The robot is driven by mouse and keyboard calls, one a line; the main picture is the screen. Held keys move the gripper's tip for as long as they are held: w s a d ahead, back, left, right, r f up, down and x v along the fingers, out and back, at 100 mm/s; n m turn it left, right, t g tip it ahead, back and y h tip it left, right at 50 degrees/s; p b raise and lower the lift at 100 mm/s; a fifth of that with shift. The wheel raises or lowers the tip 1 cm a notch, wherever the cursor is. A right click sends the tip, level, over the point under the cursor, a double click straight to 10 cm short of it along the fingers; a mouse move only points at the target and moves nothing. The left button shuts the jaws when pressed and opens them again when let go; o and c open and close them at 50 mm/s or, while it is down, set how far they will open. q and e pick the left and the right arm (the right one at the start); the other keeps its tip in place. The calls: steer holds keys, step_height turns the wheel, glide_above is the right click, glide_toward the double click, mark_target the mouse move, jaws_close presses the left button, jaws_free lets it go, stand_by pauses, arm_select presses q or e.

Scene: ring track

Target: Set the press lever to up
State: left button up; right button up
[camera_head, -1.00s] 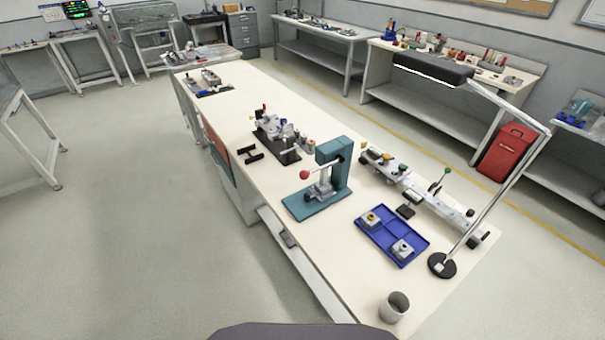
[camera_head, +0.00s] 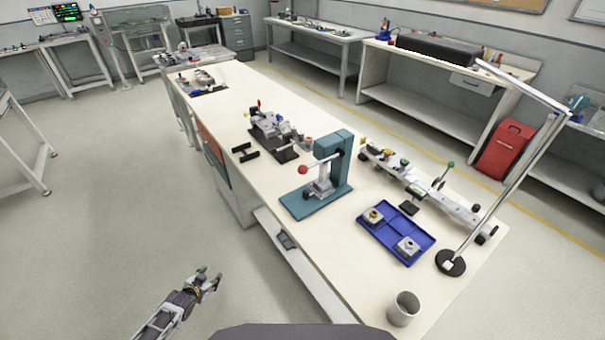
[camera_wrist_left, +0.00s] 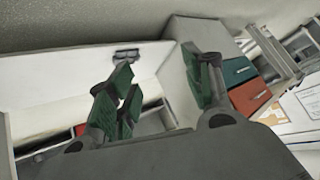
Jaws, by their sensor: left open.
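The teal press (camera_head: 340,165) stands on the white workbench (camera_head: 285,235), on a flat teal base. Its lever ends in a red ball knob (camera_head: 303,169) that sticks out to the left of the column, at about mid height. A small grey block (camera_head: 320,188) sits on the base under the press head. My left gripper (camera_head: 213,279) is low over the floor, to the left of the bench and well apart from the press. In the left wrist view its green-padded fingers (camera_wrist_left: 165,90) are spread and empty. My right gripper is not in view.
A blue tray (camera_head: 396,232) with two small parts lies right of the press. A grey cup (camera_head: 403,308) and a lamp base (camera_head: 451,262) stand near the bench's front right. A fixture (camera_head: 272,135) stands behind the press. The floor left of the bench is clear.

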arm_select(q)
steer(key=w+d+r+m+t+h+b, duration=0.1)
steer(key=w+d+r+h, duration=0.2)
steer(key=r, duration=0.5)
steer(key=w+d+r+t, duration=0.2)
steer(key=w+d+r, duration=0.25)
steer(key=r, duration=0.25)
steer(key=w+d+r+m+t+h+b, duration=0.1)
steer(key=w+d+r+h, duration=0.1)
steer(key=d+r, duration=0.45)
steer(key=s+d+r+m+h, duration=0.2)
steer(key=d+r, duration=0.5)
steer(key=r, duration=0.5)
steer(key=s+d+r+m+h, duration=0.1)
steer(key=s+d+r+h, duration=0.3)
steer(key=d+r, duration=0.3)
step_height(320, 180, up, 5)
steer(key=shift+s+m+b, duration=0.3)
steer(key=shift+m+b, duration=0.1)
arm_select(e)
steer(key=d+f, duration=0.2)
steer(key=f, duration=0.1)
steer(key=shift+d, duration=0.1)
arm_select(q)
steer(key=shift+w, duration=0.1)
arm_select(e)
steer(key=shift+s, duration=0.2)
